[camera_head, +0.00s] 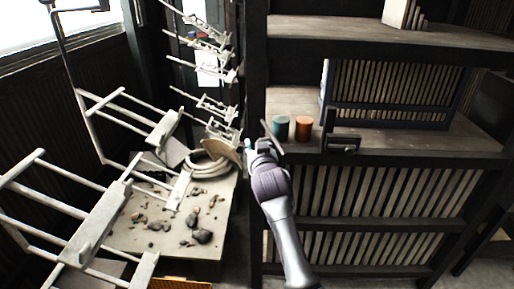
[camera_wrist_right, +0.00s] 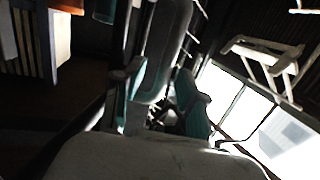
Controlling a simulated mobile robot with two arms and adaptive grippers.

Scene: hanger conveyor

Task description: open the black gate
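A dark-framed panel with pale upright slats (camera_head: 395,88) stands on the middle shelf and looks most like the black gate, though I cannot tell for sure. It looks closed. A small black block-like fitting (camera_head: 343,143) sits at the shelf's front edge, below its left end. My right gripper (camera_head: 255,145) is in front of the shelf's left post, left of the panel and apart from it. My left gripper is not in view.
A teal cup (camera_head: 281,127) and an orange cup (camera_head: 303,128) stand on the middle shelf, close right of my gripper. White hanger racks (camera_head: 95,225) fill the left. A low platform (camera_head: 150,240) there bears stones and a coiled hose (camera_head: 208,165).

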